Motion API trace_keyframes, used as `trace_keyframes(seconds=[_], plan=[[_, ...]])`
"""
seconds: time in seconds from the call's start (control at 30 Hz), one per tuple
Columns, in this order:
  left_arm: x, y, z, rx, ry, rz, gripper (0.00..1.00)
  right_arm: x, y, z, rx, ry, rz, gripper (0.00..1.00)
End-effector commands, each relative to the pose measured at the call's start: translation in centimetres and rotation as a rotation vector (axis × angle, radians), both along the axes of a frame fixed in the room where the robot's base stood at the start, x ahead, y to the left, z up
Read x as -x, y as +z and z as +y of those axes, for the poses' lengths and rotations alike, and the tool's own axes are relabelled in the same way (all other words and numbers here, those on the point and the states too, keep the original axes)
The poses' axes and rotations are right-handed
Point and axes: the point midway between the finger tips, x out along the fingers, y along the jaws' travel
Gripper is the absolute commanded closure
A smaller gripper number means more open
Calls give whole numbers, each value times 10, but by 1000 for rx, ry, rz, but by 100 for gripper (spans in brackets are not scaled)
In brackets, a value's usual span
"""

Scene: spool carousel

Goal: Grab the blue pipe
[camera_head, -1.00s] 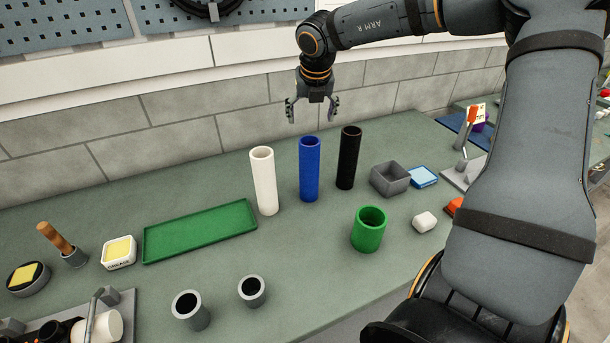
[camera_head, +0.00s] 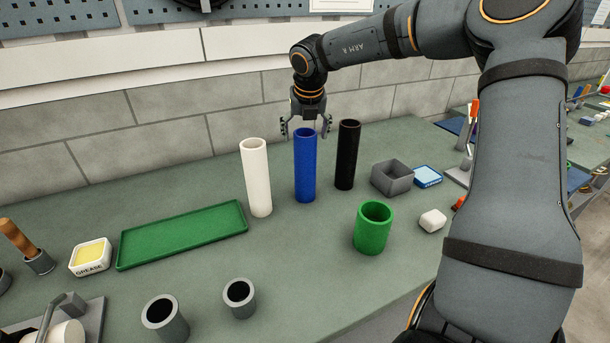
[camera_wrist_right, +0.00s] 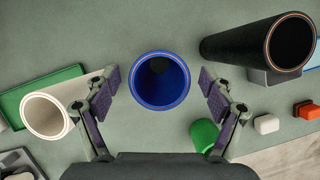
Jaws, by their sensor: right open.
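The blue pipe (camera_head: 305,170) stands upright on the green bench between a white pipe (camera_head: 257,180) and a black pipe (camera_head: 347,158). My right gripper (camera_head: 305,130) points down at the top of the blue pipe, with its fingers apart. In the right wrist view the blue pipe's open round end (camera_wrist_right: 160,81) lies between the two open fingers of the right gripper (camera_wrist_right: 160,90), with a gap on each side. The fingers hold nothing. My left gripper is not in view.
A green tray (camera_head: 185,258) lies left of the pipes. A green cup (camera_head: 373,232), a grey box (camera_head: 405,178) and a white block (camera_head: 432,220) stand to the right. Two grey cups (camera_head: 163,320) (camera_head: 239,299) stand in front. A tiled wall rises behind.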

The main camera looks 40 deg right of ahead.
Motion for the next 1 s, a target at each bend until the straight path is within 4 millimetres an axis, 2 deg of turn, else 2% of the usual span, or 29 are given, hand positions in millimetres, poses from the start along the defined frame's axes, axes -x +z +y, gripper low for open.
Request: trace_keyframes(seconds=[0.07,0.17,0.2,0.23,0.4,0.63,1.0], plan=[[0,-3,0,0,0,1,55,-1,-4,0,0,0,0,17],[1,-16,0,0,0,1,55,-4,-22,-3,0,0,1,17],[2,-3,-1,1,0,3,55,-6,-22,-4,-2,0,4,17],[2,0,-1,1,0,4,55,-7,-26,-4,-2,1,5,17],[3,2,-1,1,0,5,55,-13,-46,-9,-1,-1,1,17],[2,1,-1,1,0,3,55,-14,-48,-9,-1,0,-1,18],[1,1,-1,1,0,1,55,-14,-48,-9,-1,0,-1,69]])
